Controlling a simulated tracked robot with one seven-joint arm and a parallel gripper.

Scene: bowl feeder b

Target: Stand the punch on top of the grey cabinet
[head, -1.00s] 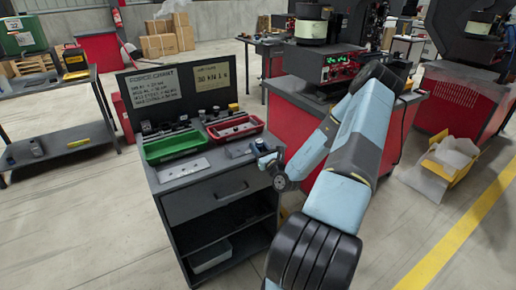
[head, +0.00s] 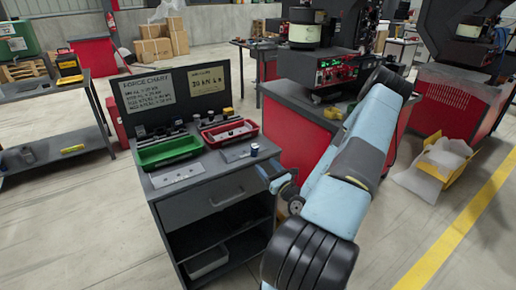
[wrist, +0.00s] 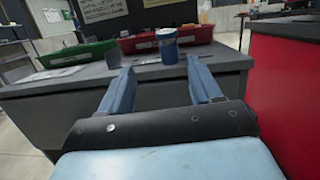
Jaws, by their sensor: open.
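The punch (head: 254,150), a small dark blue cylinder with a pale top, stands upright on the grey cabinet's top (head: 216,171), near its right edge. In the wrist view the punch (wrist: 168,46) is beyond my fingertips and roughly between their lines, with a gap to both. My gripper (head: 268,172) is open and empty, just off the cabinet's right front side; in the wrist view its two blue fingers (wrist: 160,78) are spread apart. The fingertips are small and partly hidden by the arm in the head view.
A green tray (head: 168,151) and a red tray (head: 230,133) sit on the cabinet top, with flat metal plates (head: 178,175) in front. A force chart board (head: 175,90) stands behind. A red-sided machine bench (head: 300,140) is close on the right.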

